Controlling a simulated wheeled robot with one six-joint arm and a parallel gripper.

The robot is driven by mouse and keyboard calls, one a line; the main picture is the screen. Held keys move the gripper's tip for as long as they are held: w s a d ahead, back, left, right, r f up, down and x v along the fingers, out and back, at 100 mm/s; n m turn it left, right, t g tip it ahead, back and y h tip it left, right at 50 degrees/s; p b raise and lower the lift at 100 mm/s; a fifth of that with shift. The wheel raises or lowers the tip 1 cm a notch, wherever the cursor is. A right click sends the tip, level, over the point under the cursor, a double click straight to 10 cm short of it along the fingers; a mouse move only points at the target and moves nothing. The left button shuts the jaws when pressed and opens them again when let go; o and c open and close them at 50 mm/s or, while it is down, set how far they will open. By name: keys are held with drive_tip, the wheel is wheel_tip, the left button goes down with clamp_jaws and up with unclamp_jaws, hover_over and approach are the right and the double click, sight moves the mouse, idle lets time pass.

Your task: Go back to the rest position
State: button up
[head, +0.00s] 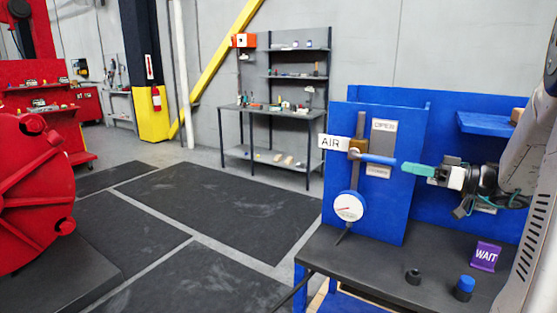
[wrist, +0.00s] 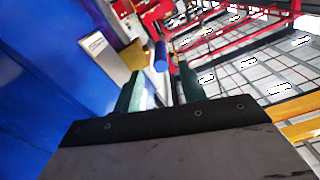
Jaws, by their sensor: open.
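My gripper (head: 408,167) reaches in from the right in the head view, with its green fingers pointing left at the blue valve handle (head: 378,159). The handle sticks out to the right from the brass valve on the blue panel (head: 408,205). In the wrist view my gripper (wrist: 161,76) is open, with a gap between its two green fingers. The tip of the blue handle (wrist: 161,57) shows in line with that gap. In the head view the fingertips look close to the handle's end; I cannot tell whether they touch it.
A pressure gauge (head: 348,206) hangs below the valve, and an AIR sign (head: 333,143) is beside it. The dark bench (head: 370,268) holds a purple WAIT sign (head: 485,256), a blue-topped button (head: 464,288) and a black knob (head: 413,276). A blue shelf (head: 484,124) juts out behind my arm.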

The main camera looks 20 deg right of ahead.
drive_tip(key=s+a+f+m+g+h, duration=0.1)
drive_tip(key=s+a+f+m+g, duration=0.3)
drive_tip(key=a+g, duration=0.15)
drive_tip(key=s+a+f+m+g, duration=0.3)
drive_tip(key=s+a+m+g, duration=0.15)
drive_tip(key=a, duration=0.25)
drive_tip(key=s+a+r+n+g+h, duration=0.1)
drive_tip(key=s+a+n+g+h, duration=0.1)
drive_tip(key=s+a+h, duration=0.8)
drive_tip(key=s+a+n, duration=0.1)
drive_tip(key=s+a, duration=0.2)
drive_tip(key=s, duration=0.2)
drive_tip(key=shift+a+r+g+h, duration=0.2)
drive_tip(key=shift+a+g+h, duration=0.1)
drive_tip(key=shift+a, duration=0.1)
